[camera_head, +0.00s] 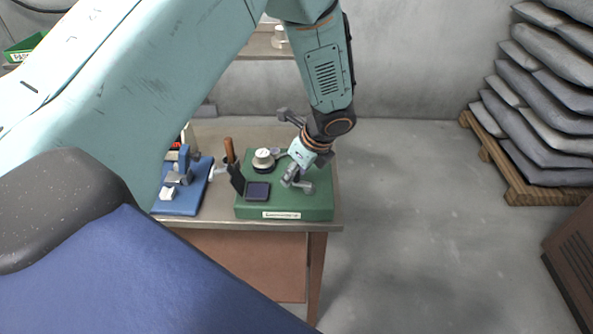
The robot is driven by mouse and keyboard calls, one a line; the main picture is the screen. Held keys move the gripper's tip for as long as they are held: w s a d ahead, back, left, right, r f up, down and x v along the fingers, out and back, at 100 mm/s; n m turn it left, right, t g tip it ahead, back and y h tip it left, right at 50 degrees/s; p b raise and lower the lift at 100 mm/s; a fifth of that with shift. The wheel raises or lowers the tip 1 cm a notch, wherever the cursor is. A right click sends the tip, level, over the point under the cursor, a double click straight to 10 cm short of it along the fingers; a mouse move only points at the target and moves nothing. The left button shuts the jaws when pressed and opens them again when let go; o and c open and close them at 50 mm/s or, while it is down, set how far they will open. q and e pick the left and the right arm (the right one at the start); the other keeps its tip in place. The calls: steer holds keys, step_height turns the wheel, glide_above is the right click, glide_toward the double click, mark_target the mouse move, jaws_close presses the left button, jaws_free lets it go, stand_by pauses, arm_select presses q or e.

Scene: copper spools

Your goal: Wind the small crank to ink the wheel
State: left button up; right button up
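A green-based machine (313,208) stands on the table, with a label on its front edge. It carries a dark square pad (257,191), a dark upright plate (236,179), a wooden-handled part (229,150) and a round part with a pale top (263,158). My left gripper (298,183) points down over the right side of this base. Grey finger parts show there, but their gap is unclear. I cannot make out the small crank or the ink wheel for sure; the gripper covers part of that side. My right gripper is not in view.
A blue-based device (180,200) with grey parts stands close to the left of the green base. The table (334,214) ends just in front and to the right. Stacked grey sacks (540,125) lie on a pallet at the right. Open floor lies between.

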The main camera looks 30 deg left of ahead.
arm_select(q)
steer(key=shift+w+a+f, duration=0.2)
steer(key=shift+w+a, duration=0.05)
steer(key=shift+a, duration=0.1)
steer(key=c, duration=0.6)
steer(key=shift+s+d+r, duration=0.15)
steer(key=shift+d, duration=0.05)
jaws_close()
steer(key=shift+n, duration=0.3)
